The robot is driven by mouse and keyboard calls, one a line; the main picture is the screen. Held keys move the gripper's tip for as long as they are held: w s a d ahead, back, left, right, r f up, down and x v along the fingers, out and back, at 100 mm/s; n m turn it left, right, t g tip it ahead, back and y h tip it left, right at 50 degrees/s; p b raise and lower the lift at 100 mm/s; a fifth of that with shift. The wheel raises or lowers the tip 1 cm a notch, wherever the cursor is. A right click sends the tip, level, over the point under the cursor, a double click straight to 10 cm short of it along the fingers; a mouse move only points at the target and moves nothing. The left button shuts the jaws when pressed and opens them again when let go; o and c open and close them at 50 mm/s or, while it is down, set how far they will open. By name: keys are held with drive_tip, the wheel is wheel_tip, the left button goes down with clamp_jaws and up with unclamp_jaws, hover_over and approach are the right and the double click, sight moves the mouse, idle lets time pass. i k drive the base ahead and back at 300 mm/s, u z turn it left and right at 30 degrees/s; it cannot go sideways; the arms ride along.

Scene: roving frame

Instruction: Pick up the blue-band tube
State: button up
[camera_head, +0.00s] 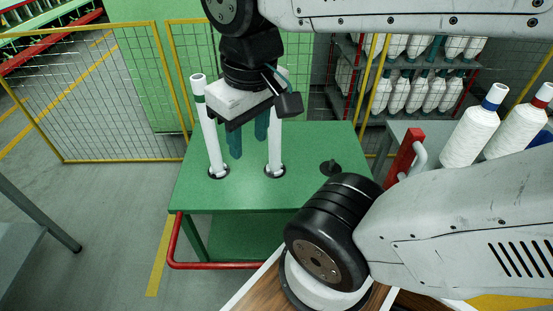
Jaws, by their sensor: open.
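The blue-band tube (470,136) is a white yarn-wound cone with a blue band near its top. It stands on a grey table (405,129) at the right. A similar red-band tube (517,130) stands to its right. My gripper (248,148) is open, its two teal fingers pointing down over a green cart, left of the blue-band tube and well apart from it. No object shows between the fingers. My arm hides part of the grey table and the lower part of the red-band tube.
The green cart (250,200) carries two upright white posts (212,140) (275,150) beside my gripper and an empty black holder (330,168). A red post (404,155) stands at the grey table's left. Yellow-framed mesh fencing (110,95) and a rack of white cones (415,95) lie behind.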

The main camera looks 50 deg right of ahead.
sight(275, 165)
drive_tip(key=k, duration=0.5)
drive_tip(key=u, duration=1.65)
drive_tip(key=i, duration=1.2)
drive_tip(key=z, duration=3.6)
